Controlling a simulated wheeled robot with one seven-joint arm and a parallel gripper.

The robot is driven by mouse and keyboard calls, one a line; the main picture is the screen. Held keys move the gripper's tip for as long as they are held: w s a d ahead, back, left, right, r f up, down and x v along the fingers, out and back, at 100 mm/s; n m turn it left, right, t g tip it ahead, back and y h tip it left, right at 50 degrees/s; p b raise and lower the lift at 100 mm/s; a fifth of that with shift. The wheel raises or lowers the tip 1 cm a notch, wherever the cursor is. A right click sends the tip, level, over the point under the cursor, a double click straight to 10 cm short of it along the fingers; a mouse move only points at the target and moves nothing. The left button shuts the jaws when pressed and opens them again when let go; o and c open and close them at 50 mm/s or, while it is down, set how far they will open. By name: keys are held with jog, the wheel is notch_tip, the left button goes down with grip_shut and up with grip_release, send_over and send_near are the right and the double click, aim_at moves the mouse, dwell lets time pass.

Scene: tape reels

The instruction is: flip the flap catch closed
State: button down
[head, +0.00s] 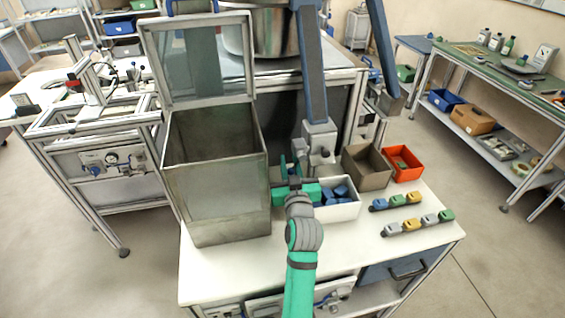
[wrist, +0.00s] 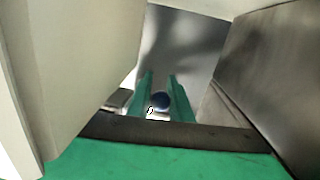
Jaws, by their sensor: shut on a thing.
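My gripper (head: 291,162) is over the table, just right of the tall metal bin, in front of a grey upright fitting (head: 320,140). In the wrist view, my two green fingers (wrist: 160,80) are on either side of a small dark blue round-ended piece (wrist: 160,101). The gripper is shut on this piece, which seems to be the flap catch. Most of the catch is hidden, and I cannot tell its angle. The metal bin (head: 225,185) has its framed lid (head: 152,62) standing up, open.
A white tray (head: 345,212) of blue parts sits close to the right of my gripper. A brown box (head: 366,170) and an orange box (head: 402,164) stand behind it. Several coloured blocks (head: 411,224) lie in rows on the right. The table's front left (head: 225,270) is clear.

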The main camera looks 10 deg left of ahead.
aim_at(292, 173)
jog(key=shift+a+r, duration=0.2)
jog(key=shift+r, duration=0.2)
jog(key=c, duration=1.8)
grip_release()
jog(key=shift+c, duration=0.2)
jog(key=shift+o, duration=1.1)
jog(key=shift+d+f, duration=0.1)
jog(key=shift+f, duration=0.05)
jog(key=v, duration=1.1)
jog(key=shift+w, duration=0.15)
